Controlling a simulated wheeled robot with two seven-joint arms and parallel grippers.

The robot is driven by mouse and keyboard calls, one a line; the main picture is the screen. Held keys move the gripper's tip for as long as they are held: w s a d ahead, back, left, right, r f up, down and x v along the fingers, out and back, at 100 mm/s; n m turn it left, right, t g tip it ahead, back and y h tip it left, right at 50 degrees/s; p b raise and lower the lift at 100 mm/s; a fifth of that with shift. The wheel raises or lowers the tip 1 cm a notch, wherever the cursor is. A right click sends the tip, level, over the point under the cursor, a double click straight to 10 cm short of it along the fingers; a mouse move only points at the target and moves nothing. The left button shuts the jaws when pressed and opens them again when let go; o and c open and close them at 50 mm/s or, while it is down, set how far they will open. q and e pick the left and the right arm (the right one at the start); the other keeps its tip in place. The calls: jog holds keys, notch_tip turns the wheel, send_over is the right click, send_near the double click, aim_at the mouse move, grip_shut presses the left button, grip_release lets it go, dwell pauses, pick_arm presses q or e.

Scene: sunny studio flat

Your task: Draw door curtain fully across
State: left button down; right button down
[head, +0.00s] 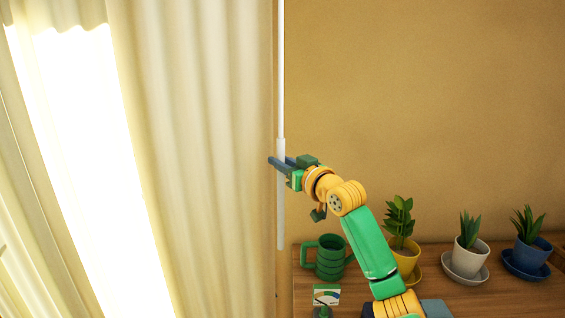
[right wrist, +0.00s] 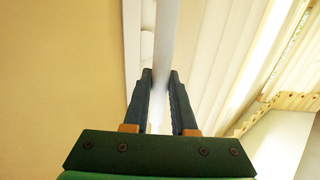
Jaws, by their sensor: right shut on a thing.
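The cream door curtain (head: 195,130) hangs in folds down the left half of the head view. A bright uncovered strip (head: 90,150) shows between its main part and more curtain cloth at the far left. A white wand (head: 281,75) hangs upright at the curtain's right edge, with a thicker lower handle (head: 281,225). My right gripper (head: 280,162) is shut on the wand's handle. In the right wrist view, the wand (right wrist: 163,45) runs between the two fingers (right wrist: 161,80). My left gripper is not in view.
A small card (head: 326,296) stands in front of the mug. The wall (head: 430,100) above is bare.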

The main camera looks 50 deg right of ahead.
jog(key=c, duration=1)
grip_release()
jog(key=shift+c, duration=0.2)
jog(key=o, duration=0.3)
jog(key=shift+d, duration=0.1)
jog(key=shift+s+d+f, duration=0.1)
jog(key=shift+d, duration=0.05)
jog(key=b+v, duration=0.4)
jog(key=v, duration=0.3)
jog(key=shift+b, duration=0.35)
